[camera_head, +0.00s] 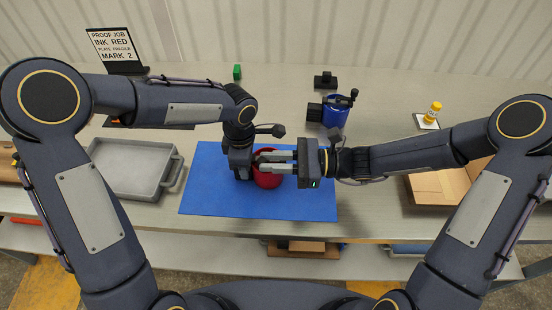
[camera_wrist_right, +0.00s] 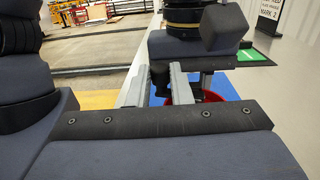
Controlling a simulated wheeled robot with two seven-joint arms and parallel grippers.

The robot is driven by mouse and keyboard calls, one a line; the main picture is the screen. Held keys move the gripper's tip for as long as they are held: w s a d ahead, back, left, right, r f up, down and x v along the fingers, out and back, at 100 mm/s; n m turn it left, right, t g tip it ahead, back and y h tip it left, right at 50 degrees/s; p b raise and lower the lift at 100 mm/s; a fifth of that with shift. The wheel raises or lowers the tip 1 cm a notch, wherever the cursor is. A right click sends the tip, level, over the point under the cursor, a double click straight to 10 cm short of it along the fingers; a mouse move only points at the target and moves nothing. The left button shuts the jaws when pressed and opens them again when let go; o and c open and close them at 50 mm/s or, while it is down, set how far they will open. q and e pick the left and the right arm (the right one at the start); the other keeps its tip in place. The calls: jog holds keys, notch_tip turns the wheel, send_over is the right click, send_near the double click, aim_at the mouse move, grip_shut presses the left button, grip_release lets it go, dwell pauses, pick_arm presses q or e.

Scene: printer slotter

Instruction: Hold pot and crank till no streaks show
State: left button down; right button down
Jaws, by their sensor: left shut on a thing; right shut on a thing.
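The red pot (camera_head: 268,180) stands on the blue mat (camera_head: 210,190), partly covered by my grippers. My left gripper (camera_head: 250,172) comes down at the pot's left side and is shut on it; its fingertips are mostly hidden. My right gripper (camera_head: 264,161) reaches in level from the right, over the pot's top. In the right wrist view its fingers (camera_wrist_right: 175,85) close around a dark knob (camera_wrist_right: 160,74), which seems to be the pot's crank. A bit of red rim (camera_wrist_right: 212,96) shows behind them. The ink inside is hidden, so I cannot see streaks.
A blue pot with a crank (camera_head: 334,108) stands behind the mat. The mat's front is clear.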

jog(key=shift+s+a+m+t, duration=0.1)
jog(key=shift+a+m+t, duration=0.1)
jog(key=shift+m+t, duration=0.55)
jog(key=shift+a+m+t, duration=0.2)
jog(key=shift+m+t, duration=0.25)
jog(key=shift+t, duration=0.5)
jog(key=c, duration=1.3)
grip_release()
jog(key=s+d, duration=0.2)
jog(key=d, duration=1)
jog(key=shift+s+a, duration=0.1)
